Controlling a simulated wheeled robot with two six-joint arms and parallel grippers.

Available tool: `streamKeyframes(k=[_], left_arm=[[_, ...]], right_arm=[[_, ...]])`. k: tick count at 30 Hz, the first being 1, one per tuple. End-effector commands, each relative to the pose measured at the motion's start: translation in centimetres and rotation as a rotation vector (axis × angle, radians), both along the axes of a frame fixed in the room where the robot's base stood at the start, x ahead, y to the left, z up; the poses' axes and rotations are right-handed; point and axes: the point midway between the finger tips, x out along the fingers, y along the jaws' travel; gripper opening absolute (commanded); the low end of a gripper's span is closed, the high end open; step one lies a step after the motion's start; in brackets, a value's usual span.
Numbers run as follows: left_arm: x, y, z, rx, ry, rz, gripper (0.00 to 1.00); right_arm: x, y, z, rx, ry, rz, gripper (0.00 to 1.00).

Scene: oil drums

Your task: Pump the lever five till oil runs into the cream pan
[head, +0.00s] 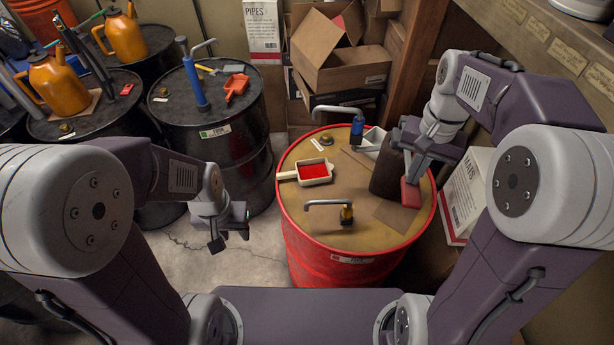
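A cream pan (314,172) with a handle pointing left lies on the red drum's top; its inside is red, and I cannot tell whether that is liquid. A pump with a blue body (357,127) and a bent silver tube stands at the drum's back edge. A second bent silver tube on a brass fitting (346,214) stands near the front. Which part is the lever is unclear. My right gripper (408,172) is over the drum's right side, beside a dark brown cylinder (386,173); its grip is unclear. My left gripper (230,234) hangs open and empty left of the drum.
The red drum (330,262) also bears a white container (374,138), partly hidden, and a red block (410,195) by my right gripper. Black drums (227,160) with orange jugs (56,82) stand left. Cardboard boxes (340,60) are behind; a shelf (545,40) is right.

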Motion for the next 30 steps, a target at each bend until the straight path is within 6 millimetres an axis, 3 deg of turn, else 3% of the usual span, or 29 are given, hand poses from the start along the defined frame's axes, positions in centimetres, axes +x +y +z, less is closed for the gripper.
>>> streamKeyframes(k=[23, 30], left_arm=[[0.0, 0.0, -4.3, 0.000, 0.000, 0.000, 0.36], [0.0, 0.0, -3.6, 0.000, 0.000, 0.000, 0.36]], right_arm=[[0.0, 0.0, -5.8, 0.000, 0.000, 0.000, 0.00], [0.0, 0.0, -5.1, 0.000, 0.001, 0.000, 0.00]])
